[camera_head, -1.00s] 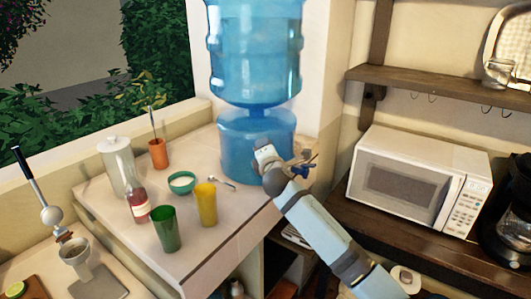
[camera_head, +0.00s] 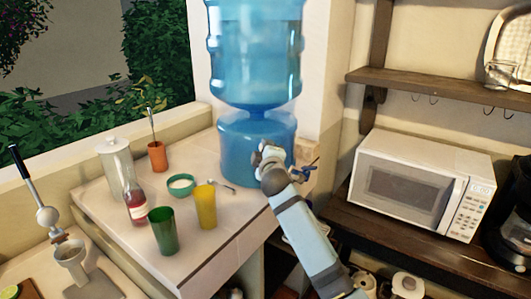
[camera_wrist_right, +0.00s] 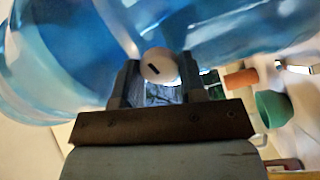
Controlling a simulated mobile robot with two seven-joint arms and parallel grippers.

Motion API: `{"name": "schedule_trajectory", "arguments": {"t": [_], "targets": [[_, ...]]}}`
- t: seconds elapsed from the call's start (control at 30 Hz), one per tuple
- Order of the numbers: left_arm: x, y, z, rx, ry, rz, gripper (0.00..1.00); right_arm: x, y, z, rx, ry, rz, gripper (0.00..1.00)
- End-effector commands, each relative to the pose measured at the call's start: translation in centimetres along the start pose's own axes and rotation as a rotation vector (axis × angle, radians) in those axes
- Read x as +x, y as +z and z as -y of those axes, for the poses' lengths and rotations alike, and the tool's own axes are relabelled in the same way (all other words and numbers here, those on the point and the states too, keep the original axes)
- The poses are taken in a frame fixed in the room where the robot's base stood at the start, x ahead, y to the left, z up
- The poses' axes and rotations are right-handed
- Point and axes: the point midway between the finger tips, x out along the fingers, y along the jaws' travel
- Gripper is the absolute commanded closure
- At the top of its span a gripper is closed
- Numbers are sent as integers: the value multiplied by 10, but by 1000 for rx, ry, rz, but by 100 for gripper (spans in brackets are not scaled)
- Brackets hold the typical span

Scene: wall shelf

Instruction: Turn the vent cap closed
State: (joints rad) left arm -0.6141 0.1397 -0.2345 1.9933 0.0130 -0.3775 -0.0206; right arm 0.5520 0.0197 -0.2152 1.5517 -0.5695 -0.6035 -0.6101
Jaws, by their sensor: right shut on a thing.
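The vent cap (camera_wrist_right: 160,66) is a small round white disc with a slanted black mark, seen in the right wrist view against the blue water dispenser (camera_wrist_right: 45,60). My right gripper (camera_wrist_right: 160,80) has a finger on each side of the cap and is shut on it. In the head view, the dispenser's large bottle (camera_head: 255,50) stands on a rounded blue base (camera_head: 232,150). My left gripper is not in view.
Left of the dispenser on the counter stand a green bowl (camera_head: 180,187), a yellow cup (camera_head: 206,207), a green cup (camera_head: 163,232), a red bottle (camera_head: 135,205) and an orange cup (camera_head: 156,156). A white microwave (camera_head: 400,180) is at the right. A small blue tap-like piece (camera_head: 305,171) is beside my gripper.

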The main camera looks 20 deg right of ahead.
Motion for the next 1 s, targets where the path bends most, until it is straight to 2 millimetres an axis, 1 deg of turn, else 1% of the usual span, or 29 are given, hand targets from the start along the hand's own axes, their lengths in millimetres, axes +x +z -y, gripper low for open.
{"name": "schedule_trajectory", "arguments": {"t": [0.2, 0.63, 0.67, 0.7, 0.73, 0.77, 1.0], "targets": [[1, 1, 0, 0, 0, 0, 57, 0, 0, 1, 42, -2, 2, 86], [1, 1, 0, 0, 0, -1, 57, 0, 0, 1, 48, -1, 2, 86], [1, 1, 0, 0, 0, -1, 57, 0, 0, 1, 48, -1, 2, 55], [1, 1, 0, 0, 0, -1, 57, 0, 0, 0, 48, -1, 2, 46], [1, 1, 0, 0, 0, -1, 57, 0, 0, 0, 48, -1, 2, 39], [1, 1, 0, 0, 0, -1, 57, 0, 0, 0, 48, -1, 2, 37], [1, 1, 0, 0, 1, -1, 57, 0, 0, 0, 47, 0, 1, 37]]}}
